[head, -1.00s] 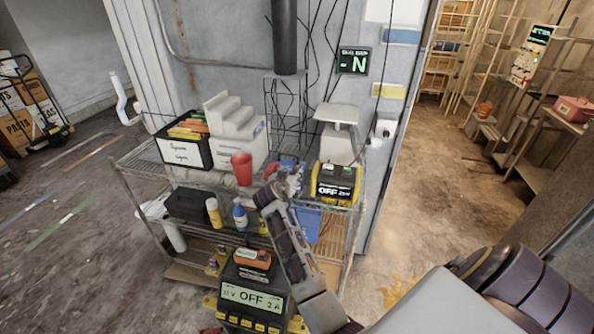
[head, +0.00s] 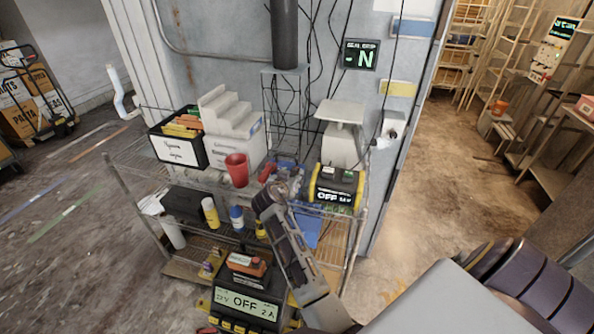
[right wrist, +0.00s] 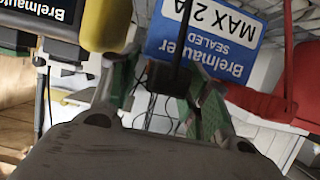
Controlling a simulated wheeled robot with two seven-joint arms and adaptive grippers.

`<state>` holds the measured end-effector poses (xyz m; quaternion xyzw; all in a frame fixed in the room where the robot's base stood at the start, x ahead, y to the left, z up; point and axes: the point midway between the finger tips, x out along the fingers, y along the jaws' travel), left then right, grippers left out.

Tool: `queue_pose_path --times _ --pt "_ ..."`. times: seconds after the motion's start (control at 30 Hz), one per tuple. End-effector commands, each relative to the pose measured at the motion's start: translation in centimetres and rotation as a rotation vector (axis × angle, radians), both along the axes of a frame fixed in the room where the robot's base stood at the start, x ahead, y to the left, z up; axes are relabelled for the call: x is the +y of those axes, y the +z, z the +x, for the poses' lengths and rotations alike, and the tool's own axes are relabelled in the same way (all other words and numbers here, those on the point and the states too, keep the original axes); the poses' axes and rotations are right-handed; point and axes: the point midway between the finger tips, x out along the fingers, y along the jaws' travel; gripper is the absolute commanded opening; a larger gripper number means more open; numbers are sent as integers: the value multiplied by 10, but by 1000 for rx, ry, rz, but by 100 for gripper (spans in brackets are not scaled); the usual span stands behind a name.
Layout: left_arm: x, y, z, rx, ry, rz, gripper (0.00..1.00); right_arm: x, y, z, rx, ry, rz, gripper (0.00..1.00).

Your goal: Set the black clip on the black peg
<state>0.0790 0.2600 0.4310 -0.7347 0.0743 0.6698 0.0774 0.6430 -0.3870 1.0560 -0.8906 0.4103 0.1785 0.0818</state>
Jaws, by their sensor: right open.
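My right gripper (head: 279,188) is over the top shelf of the wire cart, between the red cup and the yellow-and-black charger. In the right wrist view its green-padded fingers (right wrist: 168,82) stand apart on either side of a dark piece (right wrist: 170,76), possibly the black clip; I cannot tell whether they touch it. This piece is in front of a blue block (right wrist: 205,45) labelled "SEALED MAX 2 A". A red clip-like part (right wrist: 262,102) lies to its right. I cannot make out the black peg for certain. My left gripper is not in view.
The red cup (head: 237,170) is close left of my right gripper. The charger (head: 337,188) reading "OFF" is close right. A white scale (head: 341,135) and a black bin (head: 178,150) stand on the shelf.

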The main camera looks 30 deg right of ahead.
Motion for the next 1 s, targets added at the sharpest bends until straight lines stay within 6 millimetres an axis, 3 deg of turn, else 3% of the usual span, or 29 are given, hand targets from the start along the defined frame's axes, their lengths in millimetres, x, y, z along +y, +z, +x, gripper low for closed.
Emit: queue_pose_path --times 0.57,0.93,1.0 --pt "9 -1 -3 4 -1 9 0 1 -1 -1 -1 0 1 47" --pt "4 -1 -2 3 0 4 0 1 -1 -1 -1 0 1 1" --pt "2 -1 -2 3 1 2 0 1 -1 -1 -1 0 1 0"
